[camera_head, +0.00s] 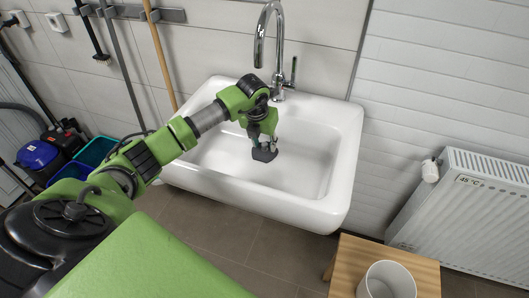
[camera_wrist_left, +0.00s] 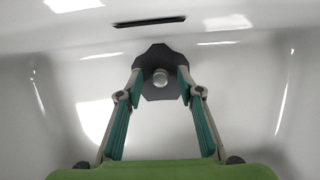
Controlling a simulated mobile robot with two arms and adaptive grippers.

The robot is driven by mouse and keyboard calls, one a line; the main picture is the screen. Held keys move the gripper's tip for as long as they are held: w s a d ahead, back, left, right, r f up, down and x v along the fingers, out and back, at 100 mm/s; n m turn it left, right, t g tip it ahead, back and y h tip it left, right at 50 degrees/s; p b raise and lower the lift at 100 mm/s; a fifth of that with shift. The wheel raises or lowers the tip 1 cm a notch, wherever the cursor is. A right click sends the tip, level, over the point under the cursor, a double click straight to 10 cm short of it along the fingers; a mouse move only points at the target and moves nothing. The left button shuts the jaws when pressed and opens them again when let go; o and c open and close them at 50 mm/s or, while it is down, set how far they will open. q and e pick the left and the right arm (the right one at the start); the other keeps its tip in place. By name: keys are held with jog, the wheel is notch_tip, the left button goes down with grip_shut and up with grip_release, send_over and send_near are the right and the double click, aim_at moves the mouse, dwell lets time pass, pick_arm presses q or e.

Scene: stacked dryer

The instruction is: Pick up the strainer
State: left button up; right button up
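The strainer (camera_wrist_left: 159,60) is a dark grey, angular piece with a round metallic knob in its middle. It shows inside the white sink (camera_head: 336,170), and the head view shows it as a dark shape (camera_head: 265,155) just below my left gripper (camera_head: 265,143). In the left wrist view my left gripper (camera_wrist_left: 160,80) has its two teal fingers apart. Their tips overlap the strainer's left and right sides, with the knob between them and a gap on each side. I cannot tell whether the tips touch the strainer. My right gripper is not in view.
A chrome faucet (camera_head: 268,38) rises behind the basin. The basin walls surround my left gripper. A wooden stool (camera_head: 345,268) with a white cup (camera_head: 387,281) stands at the lower right, near a white radiator (camera_head: 470,213). Bins (camera_head: 95,150) stand at the left.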

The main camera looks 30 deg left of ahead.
pick_arm(q)
grip_shut()
